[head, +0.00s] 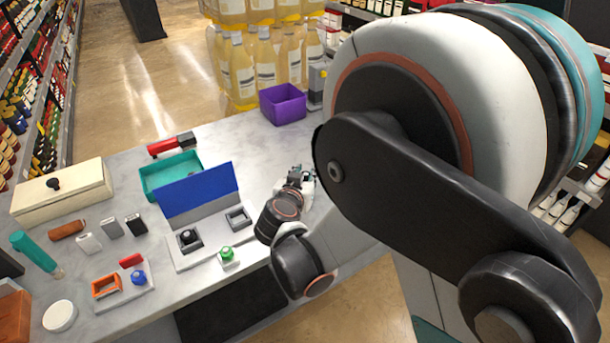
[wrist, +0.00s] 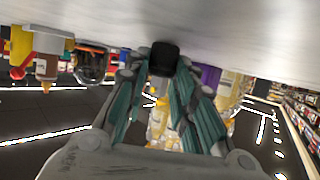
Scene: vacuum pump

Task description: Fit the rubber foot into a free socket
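The rubber foot, a small black block (wrist: 164,58), shows between my fingertips in the wrist view, with a teal finger against each side. My gripper (head: 298,176) is low over the counter in the head view, right of the grey fixture (head: 200,257) with its upright blue panel (head: 197,194). The foot is too small to make out clearly there. The fixture's left socket (head: 188,239) has a dark round piece in it. Its right socket (head: 238,218) is a square frame that looks empty.
A green button (head: 226,254) stands at the fixture's front edge. A teal tray (head: 170,175) lies behind it, and a purple bin (head: 283,104) stands at the back. An orange frame (head: 106,286) and a blue knob (head: 138,277) are at left. The counter behind my gripper is clear.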

